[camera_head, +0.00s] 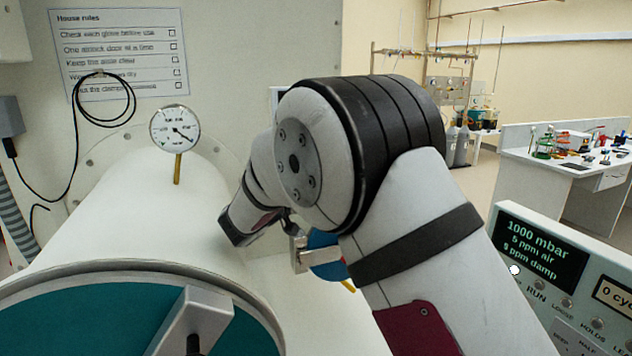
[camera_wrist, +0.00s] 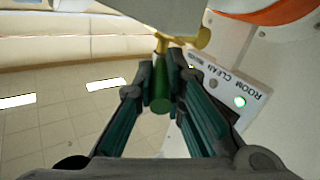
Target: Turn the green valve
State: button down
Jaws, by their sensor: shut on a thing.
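The green valve handle (camera_wrist: 159,88) shows in the wrist view as a short green grip below a brass fitting (camera_wrist: 185,36). My gripper (camera_wrist: 160,76) has its dark green-grey fingers on either side of the handle and is shut on it. The handle points down toward my palm in that picture. In the head view my own arm fills the middle and hides the valve and the fingertips.
A white cylindrical chamber (camera_head: 150,225) with a teal round door (camera_head: 110,320) lies at the left. A pressure gauge (camera_head: 175,128) stands on it. A control panel (camera_head: 535,265) is at the right. The wrist view shows a labelled panel (camera_wrist: 228,88) with a lit green lamp beside my fingers.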

jog(key=shift+a+f, duration=0.1)
jog(key=c, duration=1.6)
grip_release()
jog(key=shift+c, duration=0.2)
